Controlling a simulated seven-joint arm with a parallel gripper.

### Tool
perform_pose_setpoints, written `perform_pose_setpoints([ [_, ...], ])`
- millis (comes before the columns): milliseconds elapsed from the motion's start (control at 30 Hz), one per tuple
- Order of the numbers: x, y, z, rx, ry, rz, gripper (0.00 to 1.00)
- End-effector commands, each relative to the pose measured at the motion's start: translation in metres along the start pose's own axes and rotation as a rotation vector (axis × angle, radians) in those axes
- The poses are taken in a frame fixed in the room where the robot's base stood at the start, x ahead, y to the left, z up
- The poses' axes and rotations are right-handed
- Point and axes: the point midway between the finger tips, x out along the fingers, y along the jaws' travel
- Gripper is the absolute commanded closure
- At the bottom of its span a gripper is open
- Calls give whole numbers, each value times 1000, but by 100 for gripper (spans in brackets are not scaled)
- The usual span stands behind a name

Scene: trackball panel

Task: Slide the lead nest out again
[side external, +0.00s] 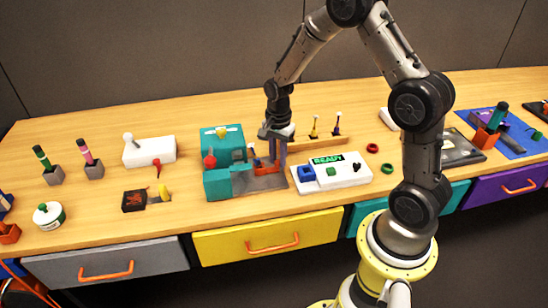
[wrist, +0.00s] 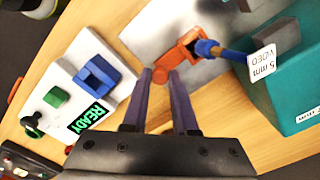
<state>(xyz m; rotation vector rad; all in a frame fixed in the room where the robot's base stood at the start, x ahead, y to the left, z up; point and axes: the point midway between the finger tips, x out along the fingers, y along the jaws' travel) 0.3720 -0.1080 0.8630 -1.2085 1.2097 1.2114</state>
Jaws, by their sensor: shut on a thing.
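The orange lead nest (wrist: 186,50) sits on a grey metal plate (wrist: 145,30) beside the teal machine (wrist: 285,100). A blue lead (wrist: 228,53) lies in the nest and carries a white tag reading "5 mm VIDEO" (wrist: 262,62). My gripper (wrist: 160,74) is shut on the nest's rounded orange end, which shows between the fingertips. In the side external view my gripper (side external: 272,136) hangs over the plate, to the right of the teal machine (side external: 221,150). The nest (side external: 267,171) is partly hidden there.
A white panel (side external: 345,176) with a green READY display stands just right of the plate. A wooden rack (side external: 300,143) with several upright tools is behind. A white box (side external: 148,151) and a dark block (side external: 133,201) lie left of the machine.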

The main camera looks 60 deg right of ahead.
Motion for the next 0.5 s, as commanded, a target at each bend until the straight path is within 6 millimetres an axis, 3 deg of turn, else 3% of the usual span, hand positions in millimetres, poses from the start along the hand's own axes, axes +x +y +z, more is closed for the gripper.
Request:
perform_pose_setpoints([
  [200, -2, 19, -21, 5, 2, -6, 100],
  [500, -2, 25, -27, 1, 3, -3, 100],
])
